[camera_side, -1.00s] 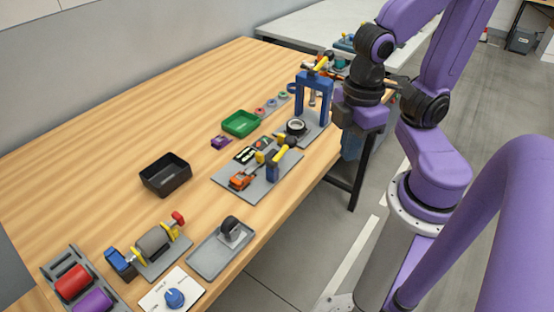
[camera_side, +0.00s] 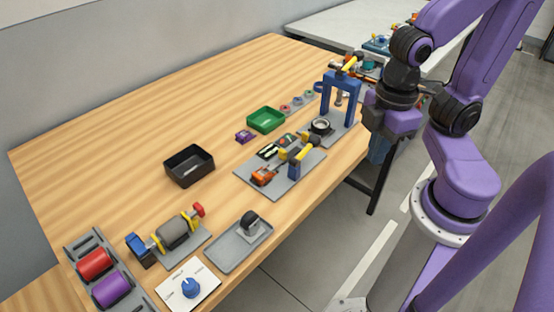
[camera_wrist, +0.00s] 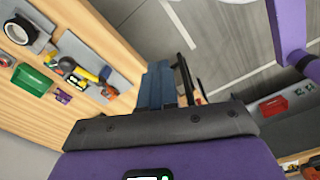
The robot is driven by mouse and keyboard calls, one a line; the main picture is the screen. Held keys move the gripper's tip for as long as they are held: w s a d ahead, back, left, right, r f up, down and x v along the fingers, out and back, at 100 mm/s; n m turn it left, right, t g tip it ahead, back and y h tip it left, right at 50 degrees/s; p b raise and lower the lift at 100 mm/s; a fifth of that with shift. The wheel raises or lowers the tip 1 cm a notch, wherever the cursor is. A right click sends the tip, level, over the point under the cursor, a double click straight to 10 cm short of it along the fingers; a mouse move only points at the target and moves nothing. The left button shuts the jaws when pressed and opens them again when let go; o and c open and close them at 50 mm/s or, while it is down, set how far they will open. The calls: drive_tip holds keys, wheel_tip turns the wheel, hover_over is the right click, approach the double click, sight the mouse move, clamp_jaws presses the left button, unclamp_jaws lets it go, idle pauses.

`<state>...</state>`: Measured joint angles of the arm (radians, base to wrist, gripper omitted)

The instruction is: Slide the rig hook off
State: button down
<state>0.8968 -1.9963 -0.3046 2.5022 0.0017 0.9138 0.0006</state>
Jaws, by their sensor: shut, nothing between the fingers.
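I cannot pick out the rig hook for certain. My gripper (camera_side: 372,108) is just right of this frame, beyond the table edge; any contact is not clear. It is shut and empty.
A black ring (camera_side: 320,126) sits beside the blue frame. A grey plate (camera_side: 266,185) carries orange and yellow tools. A green tray (camera_side: 265,119) and a black bin (camera_side: 189,166) stand left. Bare wood is clear at the far left. The floor lies right of the table edge.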

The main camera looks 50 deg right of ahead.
idle(0.4)
drive_tip(key=c, duration=1.3)
unclamp_jaws()
drive_tip(key=shift+c, duration=0.2)
drive_tip(key=shift+o, duration=1.1)
drive_tip(key=shift+w+a, duration=0.1)
drive_tip(key=shift+w, duration=0.2)
drive_tip(key=r+m, duration=0.1)
drive_tip(key=m, duration=1.2)
hover_over(283, 150)
wheel_tip(283, 150, down, 17)
drive_tip(key=shift+r, duration=0.15)
